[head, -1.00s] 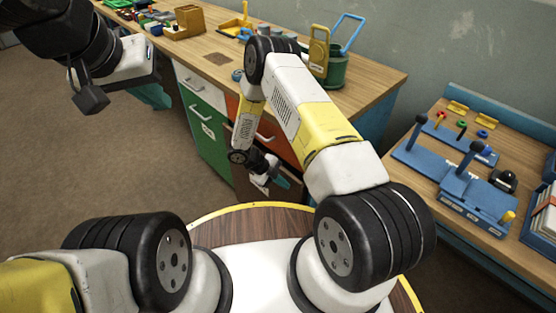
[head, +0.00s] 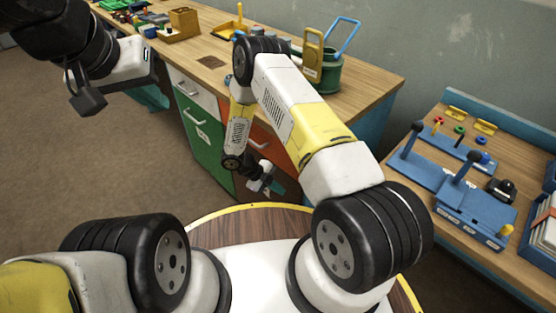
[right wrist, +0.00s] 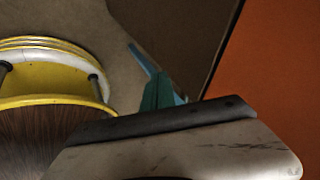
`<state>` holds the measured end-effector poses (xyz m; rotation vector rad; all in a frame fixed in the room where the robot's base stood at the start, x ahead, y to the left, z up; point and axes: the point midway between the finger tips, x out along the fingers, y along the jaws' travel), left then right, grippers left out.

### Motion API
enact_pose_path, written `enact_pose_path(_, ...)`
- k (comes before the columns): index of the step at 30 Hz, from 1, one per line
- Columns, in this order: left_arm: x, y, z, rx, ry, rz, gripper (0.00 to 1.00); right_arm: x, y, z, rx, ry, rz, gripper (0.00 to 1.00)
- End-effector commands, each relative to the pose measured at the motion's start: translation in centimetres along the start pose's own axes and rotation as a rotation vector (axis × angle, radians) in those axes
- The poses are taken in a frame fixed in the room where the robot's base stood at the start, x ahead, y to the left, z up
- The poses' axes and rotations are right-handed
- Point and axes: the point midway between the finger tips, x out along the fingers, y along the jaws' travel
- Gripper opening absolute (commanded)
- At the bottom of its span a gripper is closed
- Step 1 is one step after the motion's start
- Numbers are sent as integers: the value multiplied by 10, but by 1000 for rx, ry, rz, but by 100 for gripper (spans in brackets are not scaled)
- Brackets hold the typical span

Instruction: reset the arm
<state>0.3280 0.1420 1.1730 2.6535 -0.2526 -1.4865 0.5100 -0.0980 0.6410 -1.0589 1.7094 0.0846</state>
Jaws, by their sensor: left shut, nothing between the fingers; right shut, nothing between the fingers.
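My left gripper (head: 152,98) is at the upper left of the head view, in front of the workbench's left end. Its teal fingers show only partly beneath its white body, and they are shut and empty. My right arm reaches over the workbench edge and folds down in front of the drawers. My right gripper (head: 276,187) hangs low there, close to the orange drawer front (head: 270,148), shut with nothing in it. In the right wrist view its teal fingers (right wrist: 160,92) show beyond the pale palm, with an orange surface to the right.
The wooden workbench (head: 365,84) carries a green can (head: 322,74), a yellow dustpan (head: 236,24) and a wooden block holder (head: 184,24). A second table at right holds a blue fixture (head: 475,208). The brown floor (head: 90,155) at left is open.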

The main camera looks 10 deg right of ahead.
Motion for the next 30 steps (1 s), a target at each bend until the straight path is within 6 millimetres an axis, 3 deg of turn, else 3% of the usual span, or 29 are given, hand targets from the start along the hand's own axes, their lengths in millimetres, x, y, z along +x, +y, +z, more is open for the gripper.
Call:
enact_pose_path(6,0,0,0,0,0,0,0,-53,3,0,-1,-4,2,0)
enact_pose_path(12,0,0,0,0,0,0,0,-87,4,0,-1,-1,4,0)
enact_pose_path(23,0,0,0,0,0,0,0,-103,3,-1,7,0,6,0)
enact_pose_path(26,0,0,0,0,0,0,0,-114,-9,-5,85,-9,17,0)
enact_pose_path(30,0,0,0,0,0,0,0,-151,-45,-26,371,-31,66,0)
